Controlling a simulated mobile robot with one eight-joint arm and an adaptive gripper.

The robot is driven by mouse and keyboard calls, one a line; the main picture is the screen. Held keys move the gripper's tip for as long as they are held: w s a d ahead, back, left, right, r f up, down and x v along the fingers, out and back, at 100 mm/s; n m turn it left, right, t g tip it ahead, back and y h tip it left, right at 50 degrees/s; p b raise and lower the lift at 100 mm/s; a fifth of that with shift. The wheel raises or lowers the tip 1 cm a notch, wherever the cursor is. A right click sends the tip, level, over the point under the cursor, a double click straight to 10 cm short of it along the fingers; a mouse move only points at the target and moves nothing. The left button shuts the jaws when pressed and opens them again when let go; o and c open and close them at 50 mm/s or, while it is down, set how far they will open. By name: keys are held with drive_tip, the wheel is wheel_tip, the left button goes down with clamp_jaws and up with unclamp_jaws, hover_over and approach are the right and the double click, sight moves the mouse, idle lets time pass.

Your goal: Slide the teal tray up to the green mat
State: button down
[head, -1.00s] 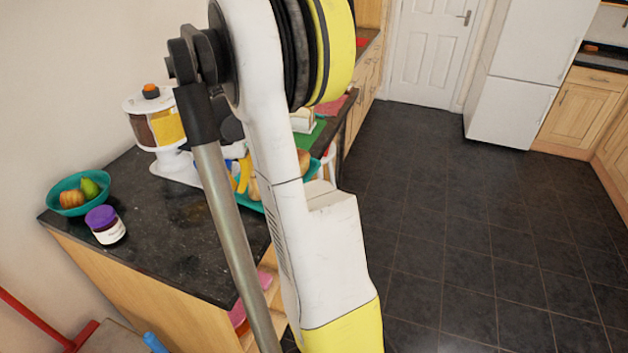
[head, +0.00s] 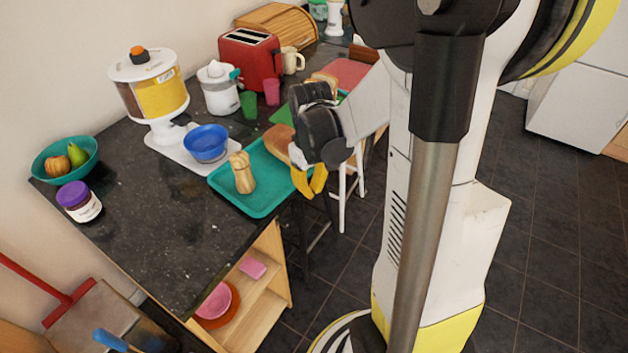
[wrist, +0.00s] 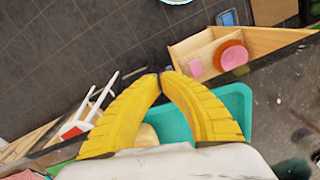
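The teal tray (head: 265,175) lies on the dark counter near its right edge. A wooden mill (head: 242,173) stands on it, and a brown bread-like item (head: 279,141) lies at its far end. The green mat (head: 283,115) is just beyond the tray's far end; my gripper hides part of it, and I cannot tell the exact gap. My gripper (head: 312,192) is at the tray's right side, over the counter edge. In the wrist view its yellow fingertips (wrist: 160,76) meet with nothing between them, and the tray (wrist: 238,102) shows behind them. Contact with the tray is unclear.
A blue bowl (head: 207,142) and cereal dispenser (head: 150,90) stand left of the tray. Green (head: 249,104) and pink (head: 271,92) cups and a red toaster (head: 250,62) stand beyond. A white-legged stool (head: 345,190) stands beside the counter.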

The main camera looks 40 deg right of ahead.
drive_tip(key=shift+w+f+b, duration=0.5)
drive_tip(key=shift+w+f, duration=0.35)
drive_tip(key=shift+w, duration=0.2)
drive_tip(key=shift+w+f+b, duration=0.5)
drive_tip(key=shift+w+f, duration=0.3)
drive_tip(key=shift+w, duration=0.2)
drive_tip(key=shift+w, duration=0.1)
drive_tip(key=shift+w+a, duration=0.15)
drive_tip(key=shift+w, duration=1.4)
